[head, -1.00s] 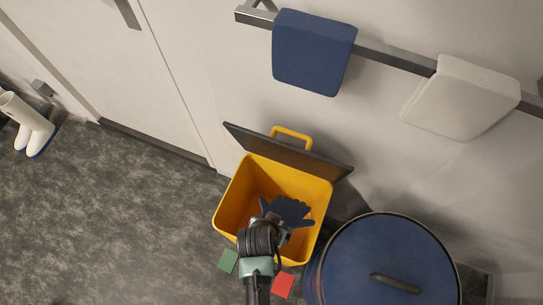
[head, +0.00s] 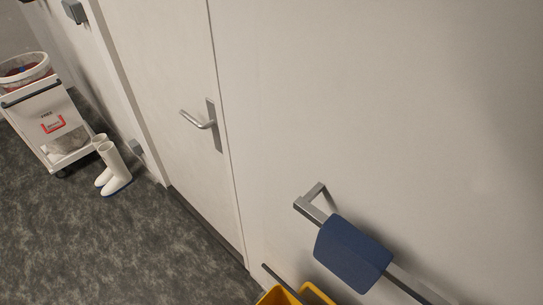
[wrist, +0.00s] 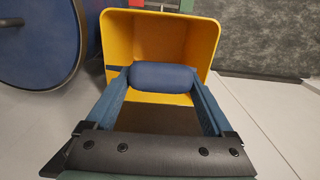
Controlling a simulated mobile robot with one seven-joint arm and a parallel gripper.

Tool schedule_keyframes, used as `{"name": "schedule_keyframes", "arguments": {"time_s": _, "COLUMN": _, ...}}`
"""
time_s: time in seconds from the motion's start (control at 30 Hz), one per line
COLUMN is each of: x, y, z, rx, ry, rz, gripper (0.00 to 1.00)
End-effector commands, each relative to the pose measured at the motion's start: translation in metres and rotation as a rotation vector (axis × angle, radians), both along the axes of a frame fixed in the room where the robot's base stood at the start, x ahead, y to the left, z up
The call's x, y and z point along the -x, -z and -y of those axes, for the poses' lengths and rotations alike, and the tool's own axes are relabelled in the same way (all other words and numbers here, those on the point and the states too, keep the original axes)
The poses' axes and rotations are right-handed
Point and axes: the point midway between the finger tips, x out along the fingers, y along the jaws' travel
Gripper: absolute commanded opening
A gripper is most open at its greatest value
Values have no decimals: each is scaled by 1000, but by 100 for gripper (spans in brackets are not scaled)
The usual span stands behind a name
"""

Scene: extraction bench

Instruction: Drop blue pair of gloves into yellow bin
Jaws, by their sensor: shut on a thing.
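In the wrist view the blue pair of gloves (wrist: 163,77) shows as a rolled blue bundle between the two fingertips of my gripper (wrist: 165,80), which is shut on it. The bundle is seen against the open mouth of the yellow bin (wrist: 160,24); I cannot tell how far above or inside the rim it is. In the head view only the upper edge of the yellow bin (head: 318,293) shows at the bottom, and my gripper and the gloves are out of frame.
A large blue drum (wrist: 38,42) stands beside the bin. A blue cloth (head: 352,254) hangs on a wall rail (head: 309,210). A door with a handle (head: 198,122), white boots (head: 114,168) and a white cart (head: 45,115) are further left. The grey floor (head: 110,245) before the door is clear.

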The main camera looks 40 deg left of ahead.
Motion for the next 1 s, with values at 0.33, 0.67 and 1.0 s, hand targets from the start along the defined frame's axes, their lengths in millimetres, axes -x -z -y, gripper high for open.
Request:
{"name": "schedule_keyframes", "arguments": {"time_s": 0.33, "x": -1, "y": 22, "z": 0, "rx": 0, "ry": 0, "rz": 2, "gripper": 29}}
{"name": "schedule_keyframes", "arguments": {"time_s": 0.67, "x": -1, "y": 62, "z": 0, "rx": 1, "ry": 1, "rz": 3, "gripper": 29}}
{"name": "schedule_keyframes", "arguments": {"time_s": 1.0, "x": -1, "y": 103, "z": 0, "rx": 0, "ry": 0, "rz": 3, "gripper": 29}}
